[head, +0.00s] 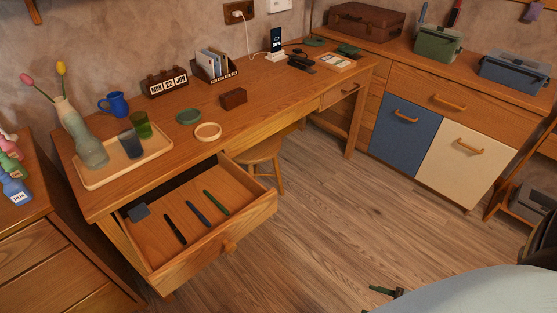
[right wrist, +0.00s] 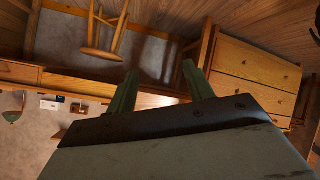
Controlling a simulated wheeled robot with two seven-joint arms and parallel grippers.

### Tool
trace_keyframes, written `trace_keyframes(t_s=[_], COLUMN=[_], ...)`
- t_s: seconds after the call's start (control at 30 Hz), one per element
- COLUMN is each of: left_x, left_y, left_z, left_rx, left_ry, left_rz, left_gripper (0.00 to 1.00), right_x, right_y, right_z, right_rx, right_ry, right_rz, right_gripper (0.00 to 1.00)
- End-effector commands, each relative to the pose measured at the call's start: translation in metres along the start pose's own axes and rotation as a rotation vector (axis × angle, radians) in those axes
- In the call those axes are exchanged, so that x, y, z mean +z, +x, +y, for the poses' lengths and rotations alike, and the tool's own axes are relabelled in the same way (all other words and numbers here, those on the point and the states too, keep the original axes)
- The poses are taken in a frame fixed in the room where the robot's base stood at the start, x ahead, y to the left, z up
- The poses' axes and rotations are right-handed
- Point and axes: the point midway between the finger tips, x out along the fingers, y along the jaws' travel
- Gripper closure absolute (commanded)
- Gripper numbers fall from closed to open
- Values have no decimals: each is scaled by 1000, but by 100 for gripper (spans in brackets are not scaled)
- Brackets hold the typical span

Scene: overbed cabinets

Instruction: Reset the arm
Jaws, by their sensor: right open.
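My right gripper (right wrist: 160,82) shows in the right wrist view with its two green fingers apart and nothing between them. In the head view a small green and dark part of it (head: 385,291) shows at the bottom, over the floor and clear of the furniture; the rest is hidden by a pale rounded part of my body. My left gripper is not in the head view.
The wooden desk (head: 270,102) has an open drawer (head: 235,228) jutting out, with several slim items inside. A tray (head: 92,183) with a vase stands on the desk. A cabinet (head: 400,125) stands at right. The wooden floor (head: 345,215) between is clear.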

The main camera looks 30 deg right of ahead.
Motion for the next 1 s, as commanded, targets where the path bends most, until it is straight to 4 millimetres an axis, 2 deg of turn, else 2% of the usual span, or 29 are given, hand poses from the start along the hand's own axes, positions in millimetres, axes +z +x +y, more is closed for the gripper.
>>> trace_keyframes(t_s=[0.1, 0.2, 0.3, 0.47, 0.53, 0.67, 0.8, 0.93, 0.97, 1.0], left_x=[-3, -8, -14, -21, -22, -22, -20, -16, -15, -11], left_y=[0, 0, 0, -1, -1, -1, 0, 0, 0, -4], left_z=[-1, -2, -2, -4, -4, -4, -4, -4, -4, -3], left_rx=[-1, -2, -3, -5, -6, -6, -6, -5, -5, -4], left_ry=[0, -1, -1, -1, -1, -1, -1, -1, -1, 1], left_rz=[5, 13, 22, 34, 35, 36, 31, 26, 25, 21], left_gripper=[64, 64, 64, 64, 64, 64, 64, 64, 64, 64], right_x=[61, 113, 156, 206, 200, 180, 145, 111, 104, 109], right_y=[5, -5, -24, -67, -51, -19, 15, 39, 43, 35], right_z=[30, 57, 80, 107, 59, -17, -101, -163, -173, -173], right_rx=[36, 76, 118, 187, 144, 77, 0, -59, -69, -70], right_ry=[3, 23, 56, 131, 188, 280, 386, 467, 481, 476], right_rz=[-254, -493, -720, -1051, -1043, -1002, -956, -919, -912, -922], right_gripper=[48, 48, 48, 48, 48, 48, 48, 48, 48, 48])
